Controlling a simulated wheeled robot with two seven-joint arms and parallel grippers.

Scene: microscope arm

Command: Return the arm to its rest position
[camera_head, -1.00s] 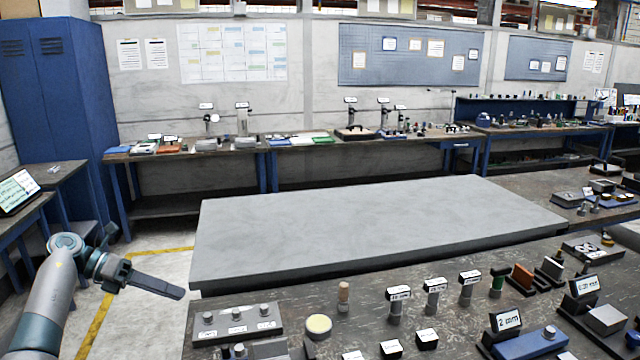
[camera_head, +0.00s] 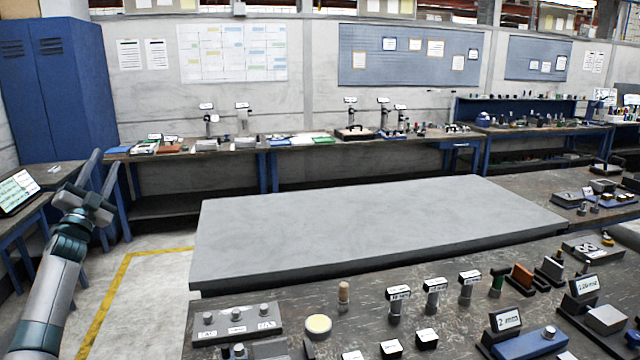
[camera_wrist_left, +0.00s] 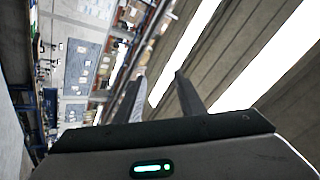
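My left arm (camera_head: 55,285) comes in at the left edge of the head view, over the floor beside the bench. Its gripper (camera_head: 104,160) points upward in front of the blue locker, clear of the bench and holding nothing. In the left wrist view the two fingers of this gripper (camera_wrist_left: 160,75) stand apart with a clear gap between them. The wrist view looks up past them at the ceiling lights and a tilted wall. My right arm and gripper are not in view.
The grey slab (camera_head: 370,225) on the near bench is bare. Labelled blocks and small posts (camera_head: 435,295) crowd the bench's front. A tablet (camera_head: 17,192) stands on a small table at the left. The blue locker (camera_head: 60,90) is behind my gripper. Yellow-lined floor (camera_head: 150,280) is free.

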